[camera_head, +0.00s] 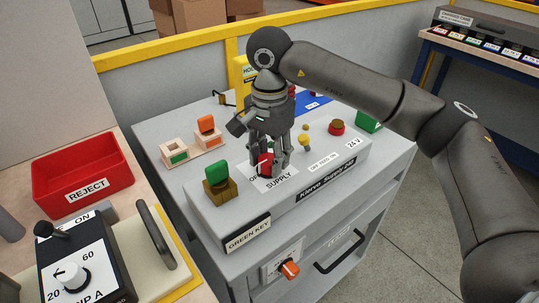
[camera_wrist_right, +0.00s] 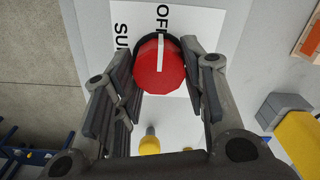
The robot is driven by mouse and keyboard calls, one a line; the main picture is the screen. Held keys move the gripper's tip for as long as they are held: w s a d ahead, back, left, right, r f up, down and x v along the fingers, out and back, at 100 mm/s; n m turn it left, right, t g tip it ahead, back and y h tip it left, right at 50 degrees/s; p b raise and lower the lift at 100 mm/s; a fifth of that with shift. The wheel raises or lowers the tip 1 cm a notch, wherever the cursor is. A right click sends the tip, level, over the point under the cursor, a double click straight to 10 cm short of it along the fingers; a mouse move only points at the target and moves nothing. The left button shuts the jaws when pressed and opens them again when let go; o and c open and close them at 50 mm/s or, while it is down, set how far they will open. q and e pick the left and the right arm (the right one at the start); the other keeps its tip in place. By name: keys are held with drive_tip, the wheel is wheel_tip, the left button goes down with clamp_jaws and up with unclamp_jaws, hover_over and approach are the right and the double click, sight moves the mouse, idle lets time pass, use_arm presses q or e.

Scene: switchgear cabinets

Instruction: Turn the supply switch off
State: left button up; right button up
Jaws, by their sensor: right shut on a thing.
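The supply switch is a red round knob (camera_head: 265,164) on a white plate (camera_head: 281,180) lettered SUPPLY, on top of the grey bench unit. My right gripper (camera_head: 273,158) reaches down over it from above and is shut on the knob. In the right wrist view the red knob (camera_wrist_right: 159,68) sits between the two fingers (camera_wrist_right: 163,72). Its white pointer line points to the top of that picture, toward the partly visible OFF lettering. The rest of the plate lettering is cut off or hidden. My left gripper is not in view.
A green key switch (camera_head: 217,174) stands left of the knob; an orange block (camera_head: 206,123) is behind it. A yellow knob (camera_head: 304,142) and red button (camera_head: 337,128) are to the right.

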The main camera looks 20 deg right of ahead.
sight(270, 158)
drive_tip(key=o, duration=1)
wheel_tip(270, 158, up, 12)
